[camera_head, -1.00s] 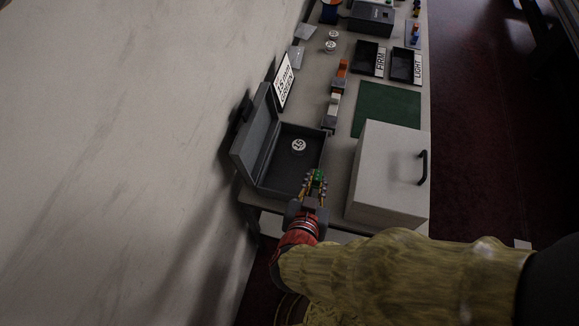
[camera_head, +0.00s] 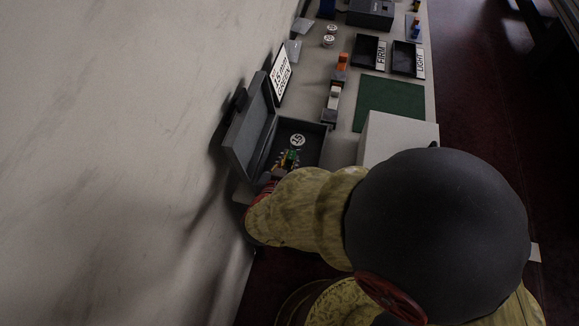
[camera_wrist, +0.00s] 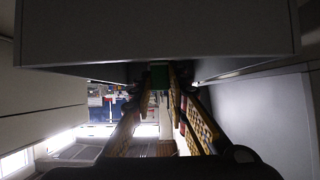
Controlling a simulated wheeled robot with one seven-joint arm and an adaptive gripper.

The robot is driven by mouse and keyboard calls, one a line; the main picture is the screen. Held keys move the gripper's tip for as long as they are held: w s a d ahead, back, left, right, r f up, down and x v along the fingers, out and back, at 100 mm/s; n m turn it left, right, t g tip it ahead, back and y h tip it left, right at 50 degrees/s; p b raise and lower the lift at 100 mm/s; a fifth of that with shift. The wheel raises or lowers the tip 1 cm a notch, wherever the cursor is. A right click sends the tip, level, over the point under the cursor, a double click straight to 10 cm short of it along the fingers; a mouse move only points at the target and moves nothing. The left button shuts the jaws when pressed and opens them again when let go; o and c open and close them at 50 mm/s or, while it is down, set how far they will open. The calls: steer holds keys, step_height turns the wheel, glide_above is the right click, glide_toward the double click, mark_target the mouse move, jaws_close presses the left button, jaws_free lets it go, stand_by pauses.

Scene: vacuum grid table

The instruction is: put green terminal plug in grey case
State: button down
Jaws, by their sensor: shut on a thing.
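The grey case (camera_head: 313,133) stands open at the left edge of the table, its lid (camera_head: 248,136) raised on the left. A round white disc marked 15 (camera_head: 297,140) lies inside it. My gripper (camera_head: 288,158) is over the near part of the case opening, shut on the small green terminal plug (camera_head: 293,154). In the wrist view the plug (camera_wrist: 158,76) sits between the two fingertips. Whether the plug touches the case floor cannot be told. My arm hides the near side of the case.
A light box (camera_head: 396,132) stands right of the case, partly behind my arm. A green mat (camera_head: 390,103), dark trays marked FIRM (camera_head: 367,51) and LIGHT (camera_head: 407,58), and a white sign (camera_head: 281,74) lie farther back. In the wrist view a grey panel (camera_wrist: 160,30) fills the top.

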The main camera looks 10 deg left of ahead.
steer(key=shift+f+b, duration=0.3)
steer(key=shift+f, duration=0.65)
steer(key=shift+f, duration=0.1)
steer(key=c, duration=1.7)
jaws_free()
steer(key=shift+c, duration=0.2)
steer(key=shift+s+r, duration=0.25)
steer(key=p+v, duration=0.4)
steer(key=v, duration=0.7)
steer(key=shift+s+p, duration=0.25)
steer(key=shift+p, duration=0.05)
